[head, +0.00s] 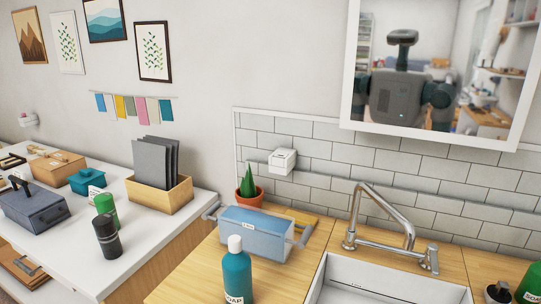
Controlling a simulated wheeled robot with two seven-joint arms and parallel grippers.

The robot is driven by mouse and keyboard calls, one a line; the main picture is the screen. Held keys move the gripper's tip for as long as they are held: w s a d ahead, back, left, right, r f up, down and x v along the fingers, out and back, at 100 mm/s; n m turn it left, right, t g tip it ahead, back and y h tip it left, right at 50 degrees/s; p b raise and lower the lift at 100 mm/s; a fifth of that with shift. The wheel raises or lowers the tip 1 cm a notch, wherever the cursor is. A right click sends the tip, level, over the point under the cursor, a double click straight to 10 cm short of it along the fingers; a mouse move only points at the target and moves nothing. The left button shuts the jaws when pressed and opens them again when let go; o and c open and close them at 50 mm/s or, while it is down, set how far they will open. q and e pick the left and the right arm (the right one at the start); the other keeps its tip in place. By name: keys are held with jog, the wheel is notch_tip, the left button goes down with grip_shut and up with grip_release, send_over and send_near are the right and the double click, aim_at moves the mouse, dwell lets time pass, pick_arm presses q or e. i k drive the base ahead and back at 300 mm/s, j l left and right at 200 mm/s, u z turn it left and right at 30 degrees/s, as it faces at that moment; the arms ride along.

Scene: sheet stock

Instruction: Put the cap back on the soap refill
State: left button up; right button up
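A teal bottle (237,275) with a label reading SOAP stands upright on the wooden counter, left of the sink. Its lower end is cut off by the bottom edge of the head view. A white top (235,244) sits on the bottle. I cannot tell whether this is a cap or a bare neck. No separate loose cap can be made out. Neither of my grippers is in the head view.
A translucent blue box (255,236) stands behind the bottle, near a potted plant (249,190). The sink (390,290) and metal faucet (385,215) are to the right. A green bottle (531,283) stands far right. The white table (140,235) at left holds boxes and bottles.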

aim_at(238, 276)
jog(key=i+j+z, duration=0.25)
jog(key=j, duration=0.25)
jog(key=j+z, duration=0.25)
jog(key=j, duration=0.25)
jog(key=j+z, duration=0.25)
jog(key=j, duration=0.3)
